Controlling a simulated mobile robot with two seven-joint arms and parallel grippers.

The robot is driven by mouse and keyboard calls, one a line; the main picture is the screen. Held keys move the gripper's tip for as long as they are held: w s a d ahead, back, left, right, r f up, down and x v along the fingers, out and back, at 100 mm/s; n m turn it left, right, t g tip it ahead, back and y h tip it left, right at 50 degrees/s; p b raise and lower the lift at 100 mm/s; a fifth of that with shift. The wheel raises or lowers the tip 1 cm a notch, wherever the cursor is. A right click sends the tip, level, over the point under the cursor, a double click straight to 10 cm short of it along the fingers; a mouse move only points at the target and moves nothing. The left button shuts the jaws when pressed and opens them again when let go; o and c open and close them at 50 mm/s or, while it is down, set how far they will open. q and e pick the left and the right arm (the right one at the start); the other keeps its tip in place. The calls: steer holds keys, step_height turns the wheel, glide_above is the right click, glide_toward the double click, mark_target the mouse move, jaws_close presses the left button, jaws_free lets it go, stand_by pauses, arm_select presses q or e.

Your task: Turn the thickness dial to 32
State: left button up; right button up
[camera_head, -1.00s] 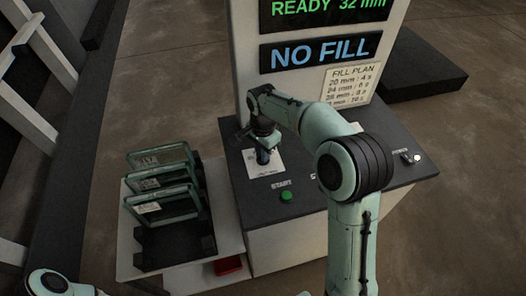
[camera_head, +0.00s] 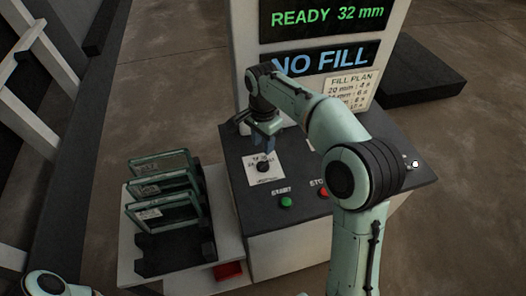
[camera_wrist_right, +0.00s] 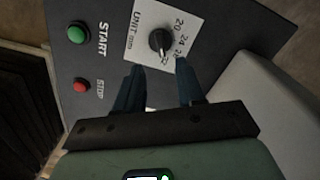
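The thickness dial (camera_head: 263,166) is a black knob on a white label plate on the dark console. It also shows in the right wrist view (camera_wrist_right: 159,40), beside numbers from 20 upward; the lower ones are partly blurred. The green display (camera_head: 327,17) reads READY 32 mm. My right gripper (camera_head: 266,142) is above the dial, apart from it. In the right wrist view its two fingers (camera_wrist_right: 158,70) are spread with nothing between them. Only a piece of my left arm shows at the lower left; its gripper is out of view.
A blue NO FILL display (camera_head: 330,60) and a fill plan sheet (camera_head: 350,90) are on the upright panel. A green START button (camera_head: 286,202) and a red STOP button (camera_head: 323,192) sit in front of the dial. A rack (camera_head: 175,250) with framed glass panes stands at left.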

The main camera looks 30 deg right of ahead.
step_height(320, 180, up, 5)
steer(key=shift+f+p, duration=0.1)
steer(key=shift+p, duration=0.25)
stand_by(0.4)
